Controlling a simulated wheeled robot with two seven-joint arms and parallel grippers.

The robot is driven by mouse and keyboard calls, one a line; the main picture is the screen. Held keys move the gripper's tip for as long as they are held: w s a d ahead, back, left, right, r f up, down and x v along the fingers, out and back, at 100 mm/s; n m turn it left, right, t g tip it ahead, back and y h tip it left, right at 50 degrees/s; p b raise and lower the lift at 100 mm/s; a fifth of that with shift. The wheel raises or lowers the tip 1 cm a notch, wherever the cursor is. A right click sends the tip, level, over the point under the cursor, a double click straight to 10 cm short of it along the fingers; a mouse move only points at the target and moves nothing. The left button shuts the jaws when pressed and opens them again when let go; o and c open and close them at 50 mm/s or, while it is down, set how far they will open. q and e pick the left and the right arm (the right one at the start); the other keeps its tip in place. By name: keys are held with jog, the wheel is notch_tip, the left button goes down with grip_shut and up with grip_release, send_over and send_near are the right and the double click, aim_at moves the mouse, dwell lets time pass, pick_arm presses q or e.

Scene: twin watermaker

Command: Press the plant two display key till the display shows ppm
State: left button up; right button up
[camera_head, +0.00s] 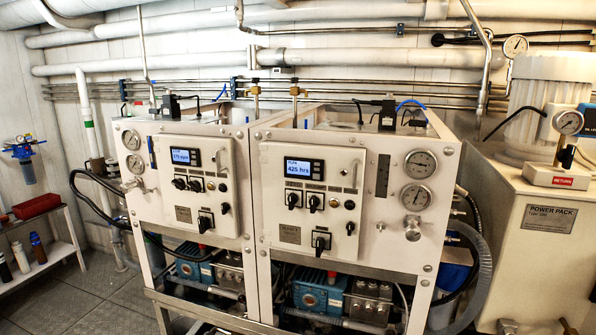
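Two white watermaker plants stand side by side. The right plant's panel (310,200) carries a display (299,169) with a lit blue screen that reads 425 hrs under a small heading, which looks like plant two. Small keys (318,169) sit at the right edge of that display's dark frame; their markings are too small to read. The left plant's display (181,156) is also lit and seems to read 175 ppm. Neither of my grippers is in view, and nothing covers either display.
Two gauges (420,163) are further right. A power pack (545,230) stands at far right, a low shelf (40,222) at far left. The floor at left is mostly open.

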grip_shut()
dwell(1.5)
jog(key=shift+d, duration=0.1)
